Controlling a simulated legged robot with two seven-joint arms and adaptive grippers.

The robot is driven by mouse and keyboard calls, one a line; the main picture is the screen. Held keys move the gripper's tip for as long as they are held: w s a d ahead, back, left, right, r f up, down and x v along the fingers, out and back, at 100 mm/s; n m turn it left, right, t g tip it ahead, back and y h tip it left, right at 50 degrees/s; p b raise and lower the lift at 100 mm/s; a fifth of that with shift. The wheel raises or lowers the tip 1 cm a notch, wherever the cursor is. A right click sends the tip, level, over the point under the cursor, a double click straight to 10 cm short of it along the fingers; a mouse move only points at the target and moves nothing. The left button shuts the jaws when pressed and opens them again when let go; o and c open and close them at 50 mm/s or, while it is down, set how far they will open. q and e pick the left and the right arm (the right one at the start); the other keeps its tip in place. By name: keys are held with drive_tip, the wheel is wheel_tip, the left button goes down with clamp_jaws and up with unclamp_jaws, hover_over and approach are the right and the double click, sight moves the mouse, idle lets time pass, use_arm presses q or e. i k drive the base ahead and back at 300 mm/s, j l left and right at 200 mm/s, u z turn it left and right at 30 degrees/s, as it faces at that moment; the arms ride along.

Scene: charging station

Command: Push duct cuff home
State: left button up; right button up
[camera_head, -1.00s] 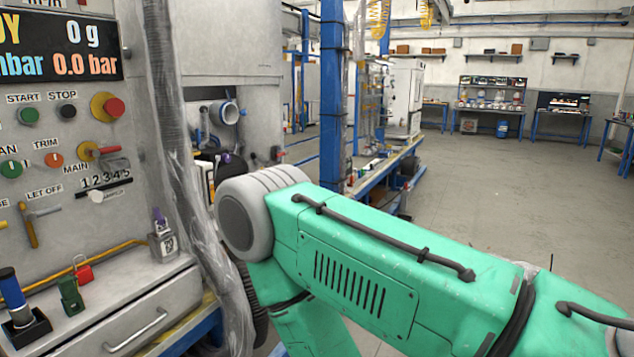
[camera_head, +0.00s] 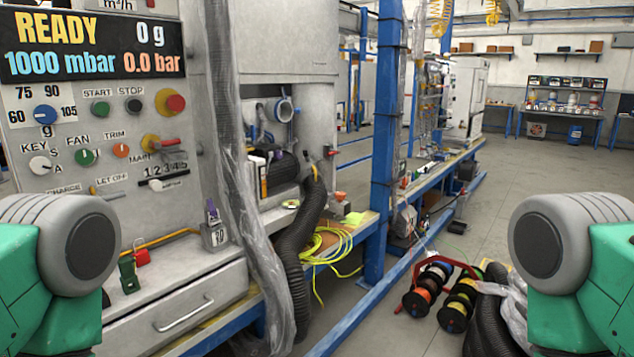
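A black corrugated duct (camera_head: 299,232) hangs from the front of the station, its top near an open recess, and runs down past the bench edge. A pale round collar with a blue rim (camera_head: 284,110) sits in the recess; I cannot tell whether it is the cuff or a port. Below the collar is a dark rounded part (camera_head: 283,172). No duct end is clearly seen seated or apart. Green and grey links of my two arms show at the left and right edges. Both grippers are out of view.
A control panel (camera_head: 62,120) with a READY display is at left, above a drawer (camera_head: 180,310). A plastic-wrapped pipe (camera_head: 236,170) stands before the recess. Yellow cable (camera_head: 330,245) lies on the bench. Cable reels (camera_head: 440,290) stand on the floor at right.

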sight(309, 173)
drive_tip(key=i+l+z, duration=0.2)
drive_tip(key=i, duration=0.5)
drive_tip(key=i+l+z, duration=0.15)
drive_tip(key=i, duration=0.55)
